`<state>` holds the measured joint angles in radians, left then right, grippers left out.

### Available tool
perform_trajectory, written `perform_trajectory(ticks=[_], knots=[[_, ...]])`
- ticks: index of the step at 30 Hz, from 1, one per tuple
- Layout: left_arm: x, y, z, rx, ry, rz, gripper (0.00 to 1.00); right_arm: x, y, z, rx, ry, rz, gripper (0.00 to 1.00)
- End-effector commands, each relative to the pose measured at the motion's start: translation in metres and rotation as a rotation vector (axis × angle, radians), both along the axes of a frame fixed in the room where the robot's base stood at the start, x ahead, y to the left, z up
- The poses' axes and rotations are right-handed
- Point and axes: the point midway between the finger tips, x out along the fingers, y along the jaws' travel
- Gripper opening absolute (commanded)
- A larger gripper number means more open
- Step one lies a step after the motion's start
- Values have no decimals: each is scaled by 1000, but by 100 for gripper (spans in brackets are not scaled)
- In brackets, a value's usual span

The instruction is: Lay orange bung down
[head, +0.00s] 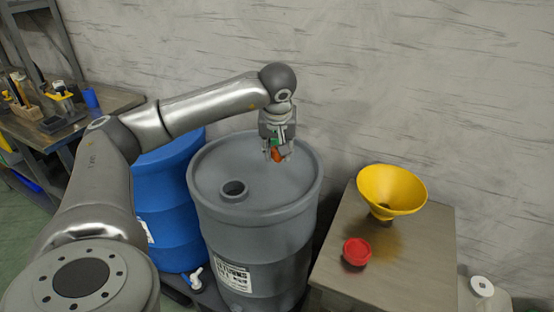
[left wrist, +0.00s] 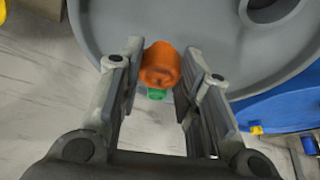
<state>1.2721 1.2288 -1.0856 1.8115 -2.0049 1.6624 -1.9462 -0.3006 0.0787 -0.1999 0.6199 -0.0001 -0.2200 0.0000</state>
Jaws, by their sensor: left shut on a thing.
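The orange bung (head: 277,156) is between the fingers of my left gripper (head: 276,152), above the far right part of the grey drum's top. In the left wrist view the bung (left wrist: 160,65) sits between the fingertips, with a small green piece (left wrist: 156,94) against it; I cannot tell whether that belongs to the bung. My left gripper is shut on the bung. The grey drum (head: 255,245) stands upright with an open round bunghole (head: 233,189) in its top, nearer than the gripper. I cannot tell how far the bung is above the drum top. My right gripper is not in view.
A blue drum (head: 170,215) stands left of the grey one. A small table (head: 395,280) at the right holds a yellow funnel (head: 391,188) and a red cap (head: 357,251), with bare room around the cap. A workbench with tools (head: 60,100) is at the far left.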

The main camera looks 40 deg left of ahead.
Motion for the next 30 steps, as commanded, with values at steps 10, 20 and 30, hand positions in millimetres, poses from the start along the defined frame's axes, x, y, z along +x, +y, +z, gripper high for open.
perform_trajectory(ticks=[10, 20, 30], knots=[[23, 20, -38, -1, 2, -1, 6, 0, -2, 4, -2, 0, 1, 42], [27, 24, -75, 0, 3, -1, 6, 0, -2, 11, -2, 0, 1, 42], [27, 24, -76, -1, 0, -1, 43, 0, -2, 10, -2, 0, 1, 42]])
